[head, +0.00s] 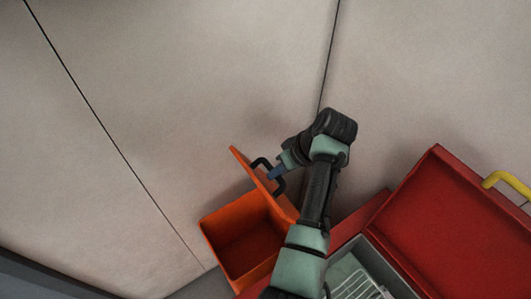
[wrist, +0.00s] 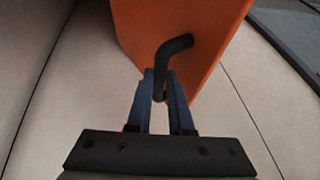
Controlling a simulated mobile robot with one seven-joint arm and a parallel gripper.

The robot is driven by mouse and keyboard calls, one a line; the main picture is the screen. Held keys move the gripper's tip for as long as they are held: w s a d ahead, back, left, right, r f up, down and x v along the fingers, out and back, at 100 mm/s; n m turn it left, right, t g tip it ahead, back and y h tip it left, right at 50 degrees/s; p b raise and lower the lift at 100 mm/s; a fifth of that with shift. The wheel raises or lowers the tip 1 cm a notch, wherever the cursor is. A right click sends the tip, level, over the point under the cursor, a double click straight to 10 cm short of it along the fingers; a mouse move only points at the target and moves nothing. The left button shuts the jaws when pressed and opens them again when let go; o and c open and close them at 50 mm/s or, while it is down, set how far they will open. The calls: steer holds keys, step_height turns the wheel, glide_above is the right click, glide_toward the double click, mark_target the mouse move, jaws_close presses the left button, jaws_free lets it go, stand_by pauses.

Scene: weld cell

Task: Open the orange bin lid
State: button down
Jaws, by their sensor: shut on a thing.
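The orange bin (head: 242,241) stands low in the middle of the head view, with its dark inside showing. Its orange lid (head: 262,183) is raised, tilted up from the bin's right side. The lid also shows in the wrist view (wrist: 205,62). A black handle (head: 262,163) is fixed to the lid's outer face. In the wrist view the black handle (wrist: 174,47) runs down between the blue fingers. My gripper (head: 275,173) is shut on this handle, beside the lid. It also shows in the wrist view (wrist: 160,87). My forearm hides part of the lid's lower edge.
A red box (head: 440,225) with a raised red lid and a yellow handle (head: 507,181) stands right of my arm. A grey tray with a white wire rack (head: 355,287) lies in it. Pale panels with dark seams fill the clear upper left.

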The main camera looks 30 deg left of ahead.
steer(key=w+d+g+b, duration=0.1)
steer(key=w+d+b, duration=0.2)
steer(key=w+b, duration=0.3)
steer(key=b, duration=0.4)
steer(key=shift+w+d+f+g+b, duration=0.2)
steer(key=shift+w+f+g+b, duration=0.1)
steer(key=shift+w+b, duration=0.1)
steer(key=shift+w+r, duration=0.1)
stand_by(0.4)
steer(key=c, duration=1.1)
jaws_free()
steer(key=o, duration=0.3)
steer(key=shift+w, duration=0.2)
steer(key=shift+r+y, duration=0.1)
steer(key=shift+y, duration=0.2)
steer(key=shift+a+r, duration=0.1)
steer(key=shift+r, duration=0.05)
